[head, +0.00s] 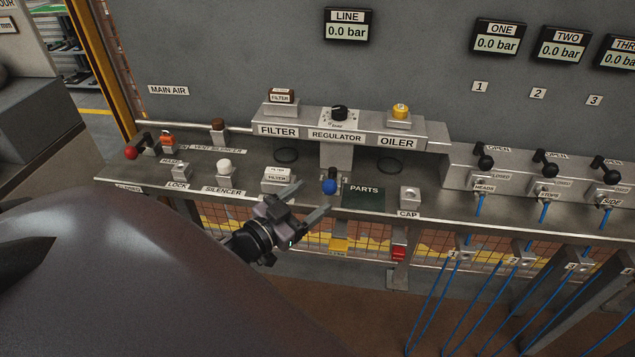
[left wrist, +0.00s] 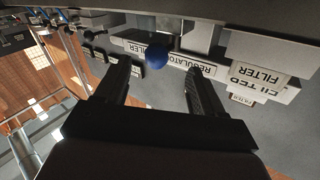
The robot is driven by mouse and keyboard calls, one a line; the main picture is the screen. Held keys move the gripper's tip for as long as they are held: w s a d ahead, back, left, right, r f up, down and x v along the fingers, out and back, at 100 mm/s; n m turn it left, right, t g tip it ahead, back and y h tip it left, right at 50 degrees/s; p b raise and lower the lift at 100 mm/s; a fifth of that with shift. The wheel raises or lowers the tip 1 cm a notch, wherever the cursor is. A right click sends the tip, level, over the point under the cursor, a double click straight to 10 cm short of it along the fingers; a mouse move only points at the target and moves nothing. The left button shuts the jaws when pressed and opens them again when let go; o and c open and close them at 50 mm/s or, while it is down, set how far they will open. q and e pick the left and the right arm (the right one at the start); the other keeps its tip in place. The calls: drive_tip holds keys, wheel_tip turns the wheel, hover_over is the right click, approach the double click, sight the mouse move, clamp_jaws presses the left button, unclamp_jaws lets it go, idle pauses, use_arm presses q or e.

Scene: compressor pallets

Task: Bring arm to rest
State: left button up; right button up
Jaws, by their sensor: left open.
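My left gripper (head: 305,203) is in front of the bench edge, between the filter block and the parts mat. Its two fingers are apart with nothing between them. In the left wrist view the open fingers (left wrist: 160,85) point toward the bench. A blue ball-shaped knob (head: 330,187) stands on the bench just beyond the fingertips; it also shows in the left wrist view (left wrist: 157,57), apparently apart from the fingers. My right gripper is in neither view. A large dark curved part fills the lower left of the head view.
The steel bench (head: 130,176) carries a red-knobbed lever (head: 131,153), a white silencer (head: 224,167), a filter block (head: 277,178), a dark parts mat (head: 363,203) and a cap block (head: 410,197). Black-knobbed valves (head: 486,163) and blue hoses (head: 437,290) are at right. Gauges hang above.

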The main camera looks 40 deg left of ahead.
use_arm(q)
drive_tip(key=shift+s, duration=0.35)
idle(0.3)
drive_tip(key=s+d+f+g+h+p, duration=0.1)
drive_tip(key=s+d+f+g, duration=0.6)
drive_tip(key=s+d+f, duration=0.6)
drive_tip(key=d+f, duration=0.1)
drive_tip(key=d, duration=0.1)
drive_tip(key=shift+s+d+g+p, duration=0.2)
drive_tip(key=shift+d+g+p, duration=0.1)
drive_tip(key=shift+d, duration=0.05)
drive_tip(key=c, duration=0.5)
drive_tip(key=shift+a+n, duration=0.15)
drive_tip(key=shift+n, duration=0.15)
